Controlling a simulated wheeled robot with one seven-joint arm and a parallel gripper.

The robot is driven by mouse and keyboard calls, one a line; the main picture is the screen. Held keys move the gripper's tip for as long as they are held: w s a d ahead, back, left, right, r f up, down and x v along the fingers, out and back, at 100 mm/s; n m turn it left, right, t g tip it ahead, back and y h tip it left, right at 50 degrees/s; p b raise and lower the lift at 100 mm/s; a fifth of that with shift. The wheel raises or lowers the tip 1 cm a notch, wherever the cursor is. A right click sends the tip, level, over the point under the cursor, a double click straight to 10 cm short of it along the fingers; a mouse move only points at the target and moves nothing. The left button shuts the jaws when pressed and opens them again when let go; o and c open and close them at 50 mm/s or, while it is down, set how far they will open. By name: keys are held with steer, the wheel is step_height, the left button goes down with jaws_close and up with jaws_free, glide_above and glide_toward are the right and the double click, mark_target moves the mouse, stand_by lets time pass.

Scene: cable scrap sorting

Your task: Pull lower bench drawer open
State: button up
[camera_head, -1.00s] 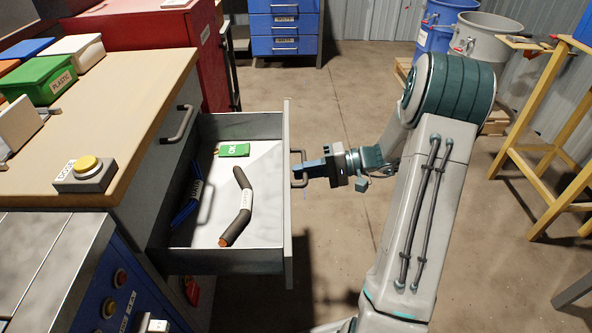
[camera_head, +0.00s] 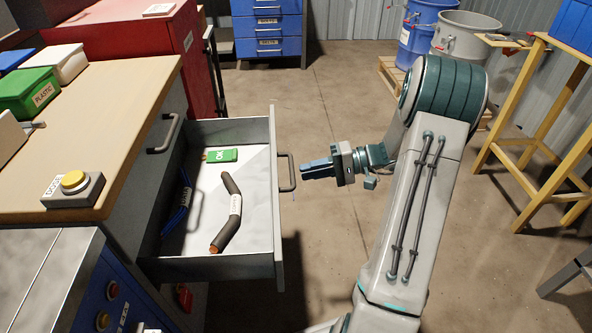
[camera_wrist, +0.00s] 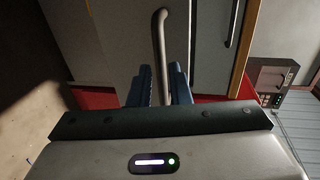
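The lower bench drawer (camera_head: 262,262) stands well open below the wooden bench top. Inside lie a dark bent cable piece (camera_head: 234,208) with a white label and copper end, a green OK tag (camera_head: 222,155), and a blue cable partly hidden at the back. The drawer's bar handle (camera_head: 291,172) is on its grey front, and shows upright in the wrist view (camera_wrist: 161,38).
An upper drawer handle (camera_head: 165,133) is on the closed front above. A yellow button box (camera_head: 73,188) and coloured bins (camera_head: 30,92) sit on the bench. Clear floor lies right of the drawer; a yellow trestle (camera_head: 545,110) stands at the far right.

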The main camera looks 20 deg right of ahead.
steer(key=p+v, duration=0.2)
steer(key=v, duration=0.7)
steer(key=shift+a, duration=0.2)
steer(key=s+a+r+n+g+h+p, duration=0.1)
steer(key=s+a+r+g+h+p, duration=0.25)
steer(key=a+r+p, duration=0.55)
steer(key=s+a+r+g+h+p, duration=0.2)
steer(key=s+a+r+h+p, duration=0.2)
steer(key=r+p, duration=0.55)
steer(key=s+a+r+t+h+p, duration=0.1)
steer(key=s+r+h+p, duration=0.1)
steer(key=r, duration=0.5)
steer(key=s+a+r+n+t+h+p, duration=0.1)
steer(key=s+r+t+h+p, duration=0.1)
steer(key=r+p, duration=0.4)
steer(key=s+a+r+t+h+p, duration=0.1)
steer(key=s+a+r+h+p, duration=0.1)
steer(key=s+r+p, duration=0.3)
step_height(320, 180, up, 4)
steer(key=shift+s+f+n+h, duration=0.15)
steer(key=shift+s+n+h, duration=0.25)
steer(key=shift+h, duration=0.45)
steer(key=shift+s+t, duration=0.1)
steer(key=shift+t, duration=0.15)
